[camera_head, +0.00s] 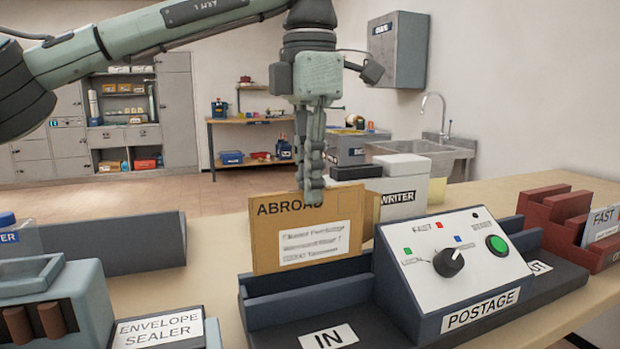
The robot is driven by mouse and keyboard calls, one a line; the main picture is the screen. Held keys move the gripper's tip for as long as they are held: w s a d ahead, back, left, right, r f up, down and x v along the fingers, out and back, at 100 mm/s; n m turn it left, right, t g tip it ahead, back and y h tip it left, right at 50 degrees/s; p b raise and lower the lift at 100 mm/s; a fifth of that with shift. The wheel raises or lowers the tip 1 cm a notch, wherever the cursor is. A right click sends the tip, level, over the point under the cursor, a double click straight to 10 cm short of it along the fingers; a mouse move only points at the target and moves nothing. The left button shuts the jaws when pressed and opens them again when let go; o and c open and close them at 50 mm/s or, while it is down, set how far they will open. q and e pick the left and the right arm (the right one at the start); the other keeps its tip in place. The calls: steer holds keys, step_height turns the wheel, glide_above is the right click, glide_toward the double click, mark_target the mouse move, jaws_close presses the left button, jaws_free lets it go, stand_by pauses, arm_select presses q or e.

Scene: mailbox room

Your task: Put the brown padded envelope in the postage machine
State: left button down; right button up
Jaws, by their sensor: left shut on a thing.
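The brown padded envelope (266,243), marked ABROAD and with a white address label, stands upright in front of me. My left gripper (312,190) points down and is shut on its top edge. The envelope's lower edge is at the IN tray of the postage machine (408,319); whether it rests on the tray floor I cannot tell. The machine has a sloped white panel with a black knob, small coloured marks and a green button (497,245). My right gripper is not in view.
An envelope sealer (160,331) is at the front left, with a grey tray (120,246) behind it. A white box marked WRITER (398,198) stands behind the machine. A dark red rack marked FAST (560,225) is at the right. Bare table shows between them.

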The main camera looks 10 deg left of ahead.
arm_select(q)
steer(key=shift+f, duration=0.2)
stand_by(0.5)
steer(key=shift+f+b, duration=0.95)
steer(key=shift+f, duration=0.55)
steer(key=shift+f+b, duration=0.95)
steer(key=shift+f, duration=0.5)
steer(key=c, duration=1.5)
jaws_free()
steer(key=shift+c, duration=0.2)
